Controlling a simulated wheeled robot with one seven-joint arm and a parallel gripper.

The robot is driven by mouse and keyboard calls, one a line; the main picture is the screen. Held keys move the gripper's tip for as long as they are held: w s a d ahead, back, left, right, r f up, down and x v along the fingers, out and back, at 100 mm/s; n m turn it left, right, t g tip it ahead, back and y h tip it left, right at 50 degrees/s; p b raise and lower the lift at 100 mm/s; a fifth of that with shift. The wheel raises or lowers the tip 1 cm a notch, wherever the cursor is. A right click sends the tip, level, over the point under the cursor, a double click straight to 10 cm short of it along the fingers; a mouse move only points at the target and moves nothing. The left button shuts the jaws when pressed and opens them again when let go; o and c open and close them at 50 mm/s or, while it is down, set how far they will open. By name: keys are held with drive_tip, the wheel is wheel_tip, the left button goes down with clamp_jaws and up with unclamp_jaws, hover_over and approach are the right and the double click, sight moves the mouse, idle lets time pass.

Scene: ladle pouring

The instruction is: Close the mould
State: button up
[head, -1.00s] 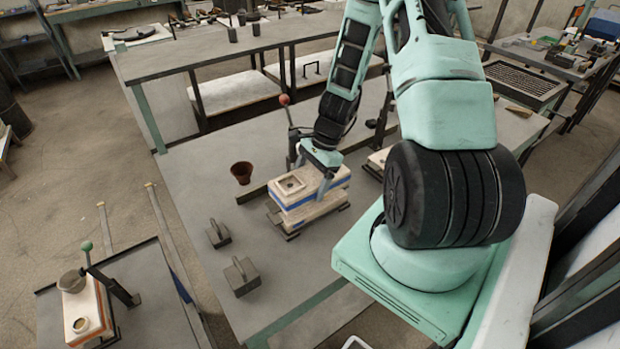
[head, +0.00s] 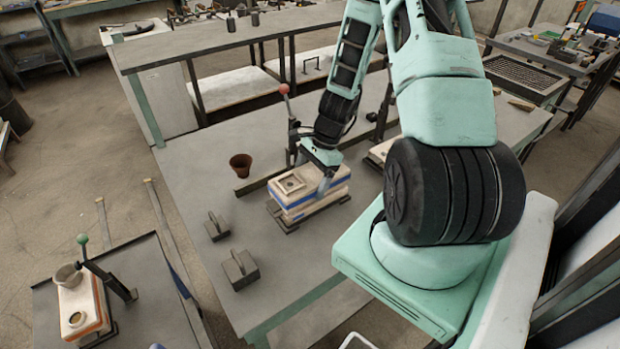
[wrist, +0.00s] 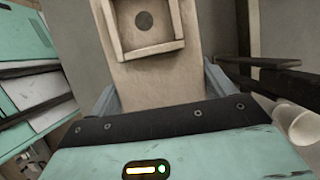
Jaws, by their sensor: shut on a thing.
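The mould's upper half (head: 328,183) is a pale block with a blue band and a raised square frame around a round hole on top. It sits low over the pale lower half (head: 312,207), with no clear gap between them from here. My gripper (head: 324,180) is shut on the upper half from above. In the wrist view the upper half (wrist: 152,78) lies between the two fingers of my gripper (wrist: 160,92), one on each side. The far sides of the mould are hidden by the gripper.
A red-knobbed lever (head: 288,120) stands right behind the mould. A brown cup (head: 241,166) and two handled dark weights (head: 216,228) (head: 240,270) stand to the left on the grey table (head: 195,180). An orange-banded mould (head: 82,305) is on a low table at lower left.

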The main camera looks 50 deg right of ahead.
drive_tip(key=shift+f+b, duration=0.5)
drive_tip(key=shift+f, duration=0.05)
idle(0.8)
drive_tip(key=o, duration=1.7)
drive_tip(key=b+v, duration=0.1)
drive_tip(key=v, duration=1.6)
drive_tip(key=shift+d+r, duration=0.15)
drive_tip(key=shift+d, duration=0.05)
